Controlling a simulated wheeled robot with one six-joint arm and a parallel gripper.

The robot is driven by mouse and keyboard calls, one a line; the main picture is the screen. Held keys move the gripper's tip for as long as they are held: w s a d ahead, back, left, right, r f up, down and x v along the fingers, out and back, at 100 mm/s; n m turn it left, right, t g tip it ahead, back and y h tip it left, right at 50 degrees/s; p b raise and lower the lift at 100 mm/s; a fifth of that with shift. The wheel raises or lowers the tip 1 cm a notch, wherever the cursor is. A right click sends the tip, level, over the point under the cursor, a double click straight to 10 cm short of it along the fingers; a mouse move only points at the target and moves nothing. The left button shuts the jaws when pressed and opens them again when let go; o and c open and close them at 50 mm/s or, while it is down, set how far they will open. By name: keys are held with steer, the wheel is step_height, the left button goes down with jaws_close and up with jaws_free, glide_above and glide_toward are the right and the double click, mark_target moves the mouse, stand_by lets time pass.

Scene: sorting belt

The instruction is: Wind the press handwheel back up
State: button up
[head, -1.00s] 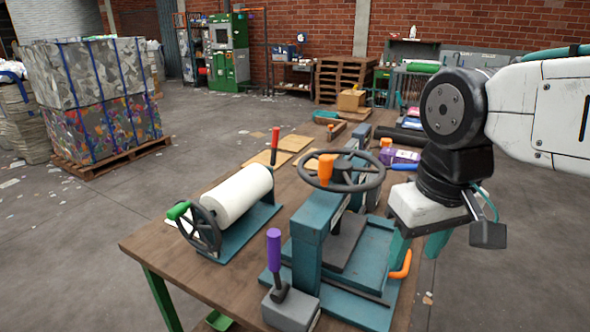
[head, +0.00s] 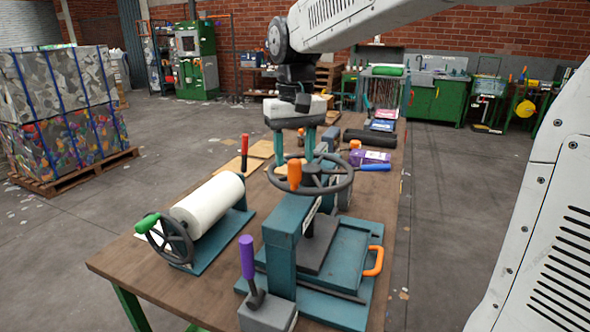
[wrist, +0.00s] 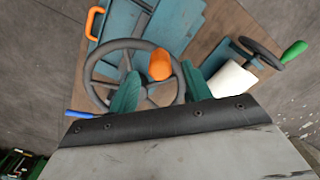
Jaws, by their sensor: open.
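The press handwheel (head: 337,184) is a dark spoked ring lying level on top of the teal press (head: 283,245). An orange knob (head: 294,174) stands on its rim, on the near left side in the head view. My gripper (head: 294,150) points down above the wheel's far side, its two teal fingers apart and empty. In the wrist view the fingers (wrist: 160,92) reach over the wheel's rim (wrist: 92,77), with the orange knob (wrist: 160,64) showing between and beyond them. Whether the fingers touch the wheel cannot be told.
A white roll (head: 208,205) on a stand with a green-handled crank (head: 147,223) is at left. A purple-handled lever (head: 247,258) stands in front of the press. An orange handle (head: 374,261) is at the press's right. Behind lie a purple box (head: 368,157) and a black roll (head: 369,137).

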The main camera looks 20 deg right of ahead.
mark_target(295, 161)
steer(key=shift+f, duration=2.25)
jaws_close()
